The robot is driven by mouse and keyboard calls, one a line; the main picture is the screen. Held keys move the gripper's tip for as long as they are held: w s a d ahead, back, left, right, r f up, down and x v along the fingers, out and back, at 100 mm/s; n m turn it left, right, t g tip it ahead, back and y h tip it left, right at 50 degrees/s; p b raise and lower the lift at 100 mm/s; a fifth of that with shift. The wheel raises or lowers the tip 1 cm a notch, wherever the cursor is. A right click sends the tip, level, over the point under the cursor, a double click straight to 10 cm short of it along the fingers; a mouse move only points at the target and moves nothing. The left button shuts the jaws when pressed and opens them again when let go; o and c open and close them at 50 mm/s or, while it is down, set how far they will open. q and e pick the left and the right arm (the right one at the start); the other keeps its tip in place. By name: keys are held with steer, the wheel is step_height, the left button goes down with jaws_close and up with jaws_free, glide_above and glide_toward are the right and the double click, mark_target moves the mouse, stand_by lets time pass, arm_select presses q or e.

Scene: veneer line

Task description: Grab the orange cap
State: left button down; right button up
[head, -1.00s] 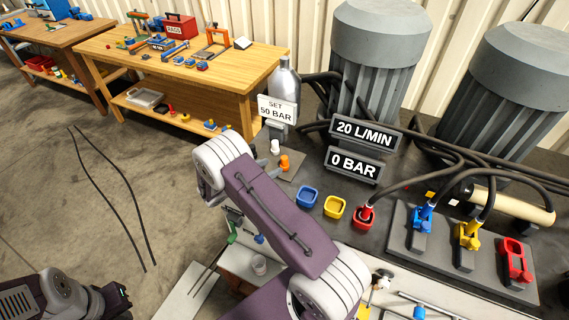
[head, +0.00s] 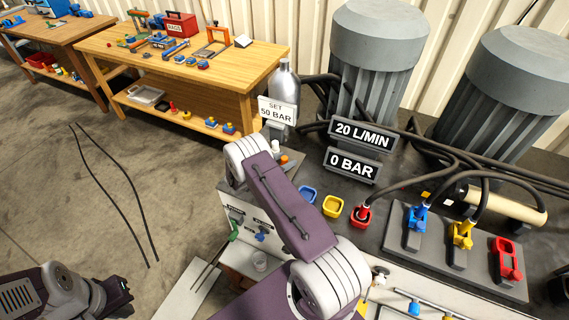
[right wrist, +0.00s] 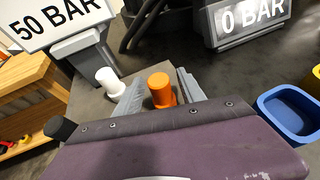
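The orange cap (right wrist: 161,88) stands upright in the right wrist view. My right gripper (right wrist: 161,82) has one grey finger to the left of it and one to the right. The fingers are apart, and I see no clear grip on the cap. In the head view the orange cap (head: 284,160) shows only in part behind my right arm, which hides the right gripper there. My left gripper (head: 124,290) is at the lower left of the head view, far from the cap. Its fingers are too unclear to judge.
A white cap (right wrist: 108,80) stands just left of the orange one. The 50 BAR sign (head: 277,110) is behind them. Blue (head: 307,194) and yellow (head: 333,206) cups sit to the right. The 0 BAR display (head: 353,165) and hoses are further right.

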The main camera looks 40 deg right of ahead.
mark_target(285, 158)
jaws_close()
steer(key=shift+r, duration=0.5)
step_height(285, 158, up, 3)
steer(key=shift+s+r+b, duration=0.1)
steer(key=shift+r+b, duration=0.05)
steer(key=shift+b, duration=0.6)
steer(key=s+r+b, duration=0.1)
steer(key=s+r, duration=0.2)
steer(key=s, duration=0.2)
steer(key=s+d+r+b, duration=0.1)
steer(key=s+r, duration=0.2)
steer(key=s, duration=0.3)
steer(key=shift+s+r, duration=0.25)
steer(key=shift+r, duration=0.15)
